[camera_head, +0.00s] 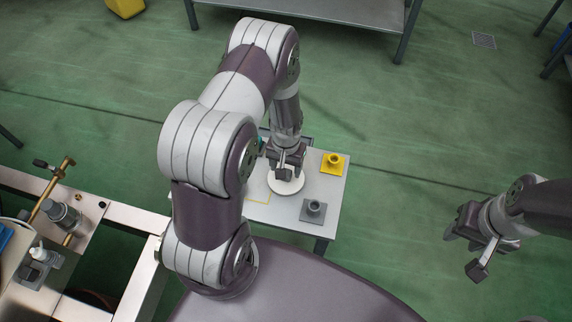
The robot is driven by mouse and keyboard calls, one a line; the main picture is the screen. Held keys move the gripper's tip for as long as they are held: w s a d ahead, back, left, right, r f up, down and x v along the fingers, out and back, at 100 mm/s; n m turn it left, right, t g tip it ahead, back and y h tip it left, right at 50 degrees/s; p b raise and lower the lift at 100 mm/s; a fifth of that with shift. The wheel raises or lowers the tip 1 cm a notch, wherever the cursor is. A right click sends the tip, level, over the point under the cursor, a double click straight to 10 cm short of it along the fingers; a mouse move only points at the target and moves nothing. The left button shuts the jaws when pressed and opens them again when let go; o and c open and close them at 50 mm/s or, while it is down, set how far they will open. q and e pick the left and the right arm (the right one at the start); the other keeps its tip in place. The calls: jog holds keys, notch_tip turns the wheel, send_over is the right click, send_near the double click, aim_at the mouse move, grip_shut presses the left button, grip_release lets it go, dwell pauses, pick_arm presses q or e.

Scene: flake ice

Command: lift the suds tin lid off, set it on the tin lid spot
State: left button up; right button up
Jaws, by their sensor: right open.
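A round white disc (287,184), which looks like the suds tin lid, is on the small light table (331,189). It is seen from above, so I cannot tell whether it sits on a tin. My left gripper (285,173) points down over the disc's far part and hides some of it. I cannot tell whether its fingers touch or hold anything. A thin yellow outline (258,199) on the tabletop, left of the disc, may be the tin lid spot; my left arm covers part of it. My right gripper (463,254) is open and empty, far right of the table.
A yellow block with a round top (333,162) and a grey one (314,209) stand on the table right of the disc. A metal frame bench (130,213) with fittings is at the left. A grey table (320,12) stands at the back. Green floor is open at the right.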

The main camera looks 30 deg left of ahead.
pick_arm(q)
jog(key=shift+r+p, duration=2.3)
jog(key=shift+r, duration=0.3)
notch_tip(320, 180, up, 13)
jog(key=p, duration=0.2)
jog(key=shift+f, duration=0.2)
jog(key=shift+s, duration=0.1)
